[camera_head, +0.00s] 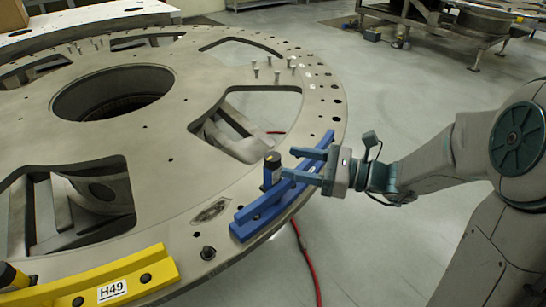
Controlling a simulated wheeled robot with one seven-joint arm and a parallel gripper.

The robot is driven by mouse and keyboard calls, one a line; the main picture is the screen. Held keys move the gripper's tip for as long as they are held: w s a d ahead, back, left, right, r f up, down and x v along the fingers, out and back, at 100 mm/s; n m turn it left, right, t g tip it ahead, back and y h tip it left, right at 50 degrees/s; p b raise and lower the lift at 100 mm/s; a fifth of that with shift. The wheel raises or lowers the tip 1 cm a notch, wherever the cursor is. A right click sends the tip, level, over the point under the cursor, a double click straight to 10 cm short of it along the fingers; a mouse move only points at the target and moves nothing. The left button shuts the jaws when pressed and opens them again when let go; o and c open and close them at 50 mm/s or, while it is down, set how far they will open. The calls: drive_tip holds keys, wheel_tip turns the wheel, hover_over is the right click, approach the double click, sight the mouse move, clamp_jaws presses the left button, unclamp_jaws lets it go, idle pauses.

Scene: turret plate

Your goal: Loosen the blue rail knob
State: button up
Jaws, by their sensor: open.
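The blue rail (262,216) lies along the right rim of the large grey turret plate (160,172). The blue rail knob (272,162), dark on top with a small yellow mark, stands upright on a blue post on the rail's inner side. My gripper (287,162) reaches in from the right, above the rail. Its two fingers are apart and point left toward the knob. The fingertips are very close to the knob; I cannot tell whether they touch it. No object shows held in the fingers.
Several upright pins (276,72) stand at the back of the plate. A red hose (305,262) runs on the floor below. The floor at right is mostly clear.

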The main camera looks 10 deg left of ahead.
sight(272, 156)
drive_tip(key=a, duration=0.6)
drive_tip(key=shift+w, duration=0.2)
drive_tip(key=c, duration=0.9)
